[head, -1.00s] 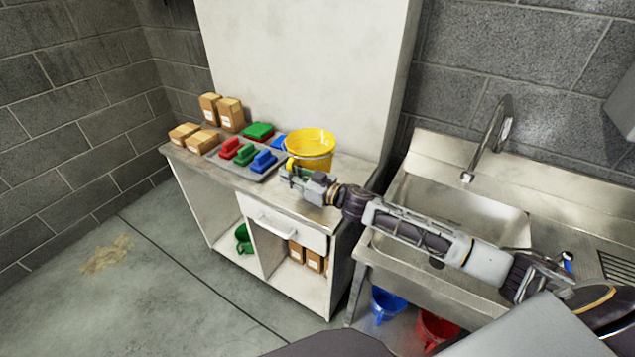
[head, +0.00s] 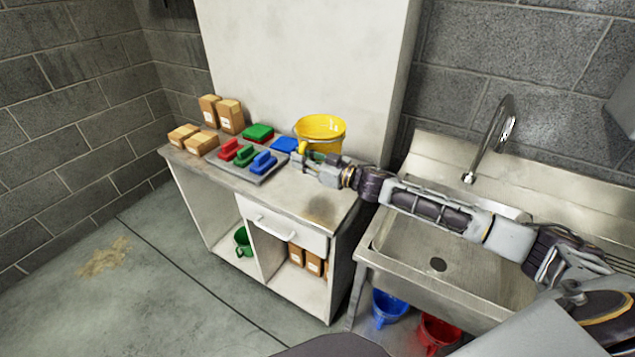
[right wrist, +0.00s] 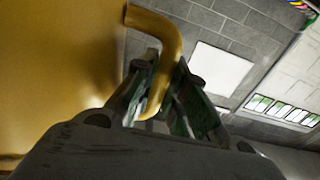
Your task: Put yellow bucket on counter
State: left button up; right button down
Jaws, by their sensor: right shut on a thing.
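The yellow bucket (head: 322,128) is upright at the right part of the counter (head: 290,200), near the back panel. Its base is partly hidden by my right gripper, and I cannot tell whether it touches the counter top. My right gripper (head: 303,163) reaches in from the right, in front of the bucket. In the right wrist view the fingers (right wrist: 158,95) are shut on the bucket's yellow handle (right wrist: 160,40), with the bucket wall (right wrist: 55,70) filling the left side. My left gripper is not in view.
Red, green and blue pads lie on a grey tray (head: 225,168) left of the bucket. Cardboard boxes (head: 230,115) stand at the counter's left end. A steel sink (head: 470,280) with a tap is at right, with blue and red buckets below. The counter's front right is bare.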

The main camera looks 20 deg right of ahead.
jog(key=shift+r, duration=0.2)
jog(key=shift+f+b, duration=0.3)
jog(key=shift+f, duration=2.75)
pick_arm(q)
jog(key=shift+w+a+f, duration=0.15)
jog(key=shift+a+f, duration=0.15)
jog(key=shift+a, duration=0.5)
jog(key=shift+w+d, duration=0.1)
pick_arm(e)
jog(key=shift+f, duration=0.1)
